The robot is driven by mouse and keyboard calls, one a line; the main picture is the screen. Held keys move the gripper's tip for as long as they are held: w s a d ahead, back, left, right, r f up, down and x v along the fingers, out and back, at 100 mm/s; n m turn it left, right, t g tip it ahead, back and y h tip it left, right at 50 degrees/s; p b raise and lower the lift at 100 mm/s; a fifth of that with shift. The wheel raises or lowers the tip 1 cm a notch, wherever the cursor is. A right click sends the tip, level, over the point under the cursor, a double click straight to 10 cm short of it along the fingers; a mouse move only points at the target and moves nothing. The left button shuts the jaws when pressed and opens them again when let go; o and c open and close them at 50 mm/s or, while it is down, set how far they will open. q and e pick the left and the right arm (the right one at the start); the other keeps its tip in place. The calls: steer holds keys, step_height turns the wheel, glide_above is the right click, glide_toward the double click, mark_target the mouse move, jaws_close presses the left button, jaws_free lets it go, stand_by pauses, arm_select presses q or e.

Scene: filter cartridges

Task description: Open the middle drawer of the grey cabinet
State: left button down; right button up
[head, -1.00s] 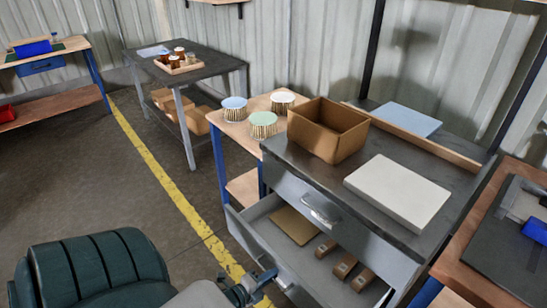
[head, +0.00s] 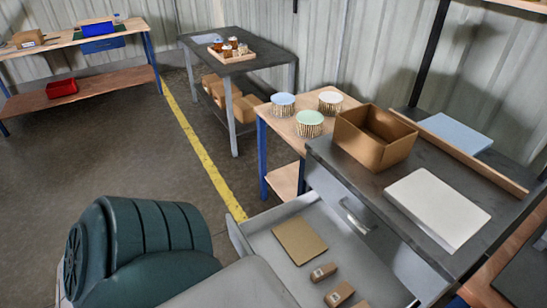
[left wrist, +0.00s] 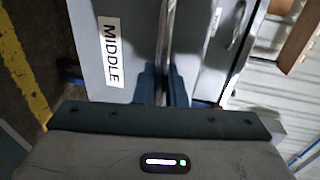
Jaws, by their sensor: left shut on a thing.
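The grey cabinet (head: 365,183) stands at the right in the head view. Its drawer (head: 345,250) below the shut top drawer is pulled well out. Inside lie a flat brown piece (head: 299,241) and small brown blocks (head: 339,294). In the left wrist view, the drawer front (left wrist: 136,22) carries a label (left wrist: 109,45) reading MIDDLE. My left gripper (left wrist: 164,84) is shut on its bar handle (left wrist: 166,35). In the head view this gripper is out of frame; only my arm shows. My right gripper is not in view.
On the cabinet top are an open cardboard box (head: 374,145), a white slab (head: 437,208) and a blue sheet (head: 455,133). A wooden side table (head: 346,103) with three round filters stands beside it. The floor left of the yellow line (head: 205,158) is clear.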

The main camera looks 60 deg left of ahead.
arm_select(q)
steer(key=shift+f+v, duration=0.2)
steer(key=shift+v, duration=0.6)
steer(key=shift+f+v, duration=0.15)
steer(key=shift+v, duration=0.6)
steer(key=shift+f+v, duration=0.2)
steer(key=shift+v, duration=0.6)
steer(key=shift+s, duration=0.1)
steer(key=c, duration=1.7)
jaws_free()
steer(key=b+v, duration=0.1)
steer(key=v, duration=0.9)
steer(key=shift+s+r, duration=0.2)
steer(key=shift+s, duration=0.1)
steer(key=shift+f, duration=0.1)
